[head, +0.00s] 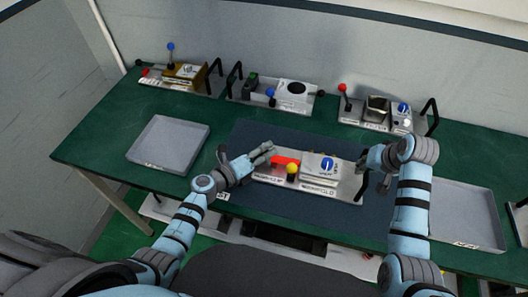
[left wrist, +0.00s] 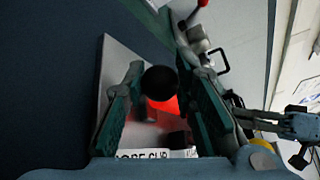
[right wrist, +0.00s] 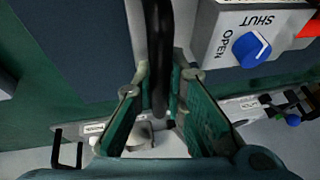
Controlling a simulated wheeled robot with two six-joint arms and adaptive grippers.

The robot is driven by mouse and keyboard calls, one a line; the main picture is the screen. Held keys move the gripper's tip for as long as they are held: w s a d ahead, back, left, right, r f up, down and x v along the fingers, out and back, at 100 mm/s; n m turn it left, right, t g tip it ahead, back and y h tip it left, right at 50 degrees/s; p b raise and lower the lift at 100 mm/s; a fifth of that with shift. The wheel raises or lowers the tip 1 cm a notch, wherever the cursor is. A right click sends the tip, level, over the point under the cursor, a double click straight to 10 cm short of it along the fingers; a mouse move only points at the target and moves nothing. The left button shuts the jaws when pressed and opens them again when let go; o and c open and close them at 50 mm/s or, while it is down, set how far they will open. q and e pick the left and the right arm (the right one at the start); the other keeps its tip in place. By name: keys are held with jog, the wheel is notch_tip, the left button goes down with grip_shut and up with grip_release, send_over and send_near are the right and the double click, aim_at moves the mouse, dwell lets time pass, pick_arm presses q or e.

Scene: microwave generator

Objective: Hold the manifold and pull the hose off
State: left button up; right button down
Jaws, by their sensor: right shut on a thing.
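The manifold (head: 340,185) is a grey plate unit on the dark mat, with a blue dial (head: 327,164), a yellow ball knob (head: 292,169) and a red part (head: 284,161). The dial, marked SHUT and OPEN, also shows in the right wrist view (right wrist: 251,49). My right gripper (head: 366,163) is at its right end, shut on a black handle (right wrist: 160,55). My left gripper (head: 248,153) is open at the left end. In the left wrist view a round black end (left wrist: 159,81) shows between its separated fingers, before the red part. I cannot make out the hose's full length.
Three other units stand along the back of the green table: left (head: 187,71), middle (head: 295,89) and right (head: 378,104). Grey trays lie to the left (head: 165,146) and right (head: 465,205). Bare mat lies in front of the manifold.

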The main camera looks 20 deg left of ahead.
pick_arm(q)
grip_shut()
jog(key=shift+a, duration=0.1)
jog(key=a, duration=0.5)
jog(key=shift+a, duration=0.4)
pick_arm(e)
jog(key=shift+d, duration=0.1)
pick_arm(q)
jog(key=shift+f, duration=0.1)
jog(key=o, duration=0.5)
grip_release()
jog(key=shift+o, duration=1.3)
